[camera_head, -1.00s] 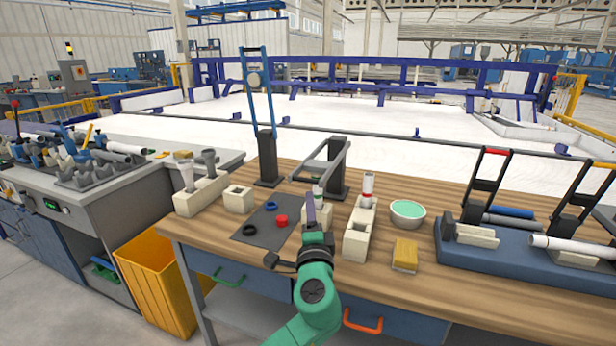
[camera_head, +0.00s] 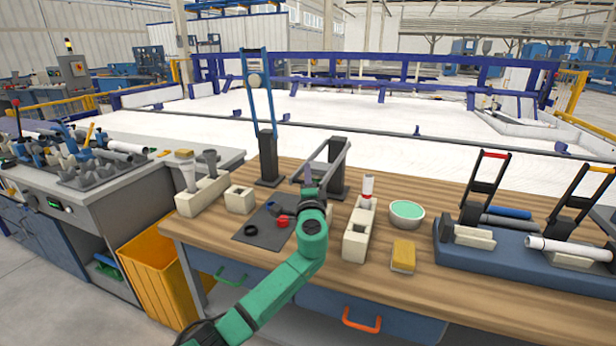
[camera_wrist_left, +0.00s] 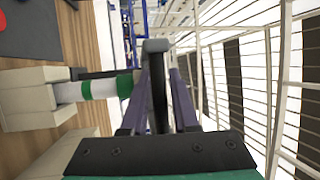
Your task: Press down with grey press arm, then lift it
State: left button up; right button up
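My left gripper (camera_head: 308,174) is at the low front end of the press arm. A white pipe with green bands (camera_wrist_left: 95,88) lies beside the fingers in that view, in a cream block (camera_wrist_left: 30,98). In the head view, my arm hides most of that block. My right gripper is not in view.
A cream block with a red-banded white pipe (camera_head: 367,187) stands right of my arm, near a green bowl (camera_head: 407,212) and a yellow sponge (camera_head: 403,255). A dark mat (camera_head: 262,232) lies left. A blue lever press (camera_head: 266,150) stands behind left.

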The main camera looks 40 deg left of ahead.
pick_arm(q)
grip_shut()
dwell(1.2)
